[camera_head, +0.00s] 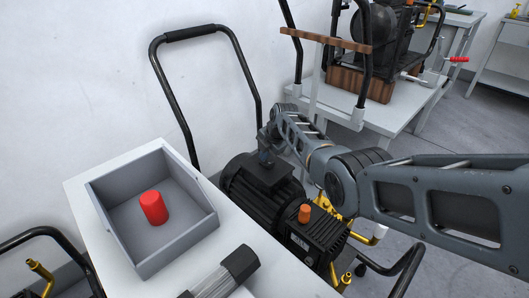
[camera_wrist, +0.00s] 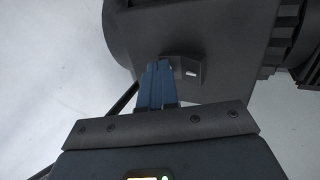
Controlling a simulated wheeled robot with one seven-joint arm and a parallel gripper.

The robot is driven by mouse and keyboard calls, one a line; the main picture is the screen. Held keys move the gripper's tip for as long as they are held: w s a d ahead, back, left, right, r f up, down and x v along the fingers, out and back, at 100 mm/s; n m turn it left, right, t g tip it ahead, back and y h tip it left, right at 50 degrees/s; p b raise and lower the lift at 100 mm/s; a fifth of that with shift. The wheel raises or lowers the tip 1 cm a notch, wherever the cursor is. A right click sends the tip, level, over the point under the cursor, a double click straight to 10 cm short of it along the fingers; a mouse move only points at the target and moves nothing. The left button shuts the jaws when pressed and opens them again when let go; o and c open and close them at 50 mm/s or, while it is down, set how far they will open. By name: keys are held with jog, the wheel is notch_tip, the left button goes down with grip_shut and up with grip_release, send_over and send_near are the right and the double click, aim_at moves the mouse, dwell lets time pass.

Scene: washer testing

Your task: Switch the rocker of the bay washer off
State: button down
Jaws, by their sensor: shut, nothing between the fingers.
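The washer (camera_head: 258,195) stands between the white table and the wall, with a dark ribbed motor, a black pump and a tall black handle. Contact is unclear.
A white table (camera_head: 85,190) at left holds a grey open tray (camera_head: 120,245) with a red cylinder (camera_head: 153,207). A dark-ended clear cylinder (camera_head: 238,264) lies near its front edge. Another machine (camera_head: 368,45) stands on a bench behind. Open floor shows at right.

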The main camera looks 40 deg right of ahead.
jog(key=shift+s+r+p, duration=0.15)
jog(key=shift+s+p, duration=0.05)
jog(key=shift+p, duration=0.15)
jog(key=shift+s+r+p, duration=0.1)
jog(key=shift+s+p, duration=0.3)
jog(key=shift+p, duration=0.15)
jog(key=shift+s, duration=0.2)
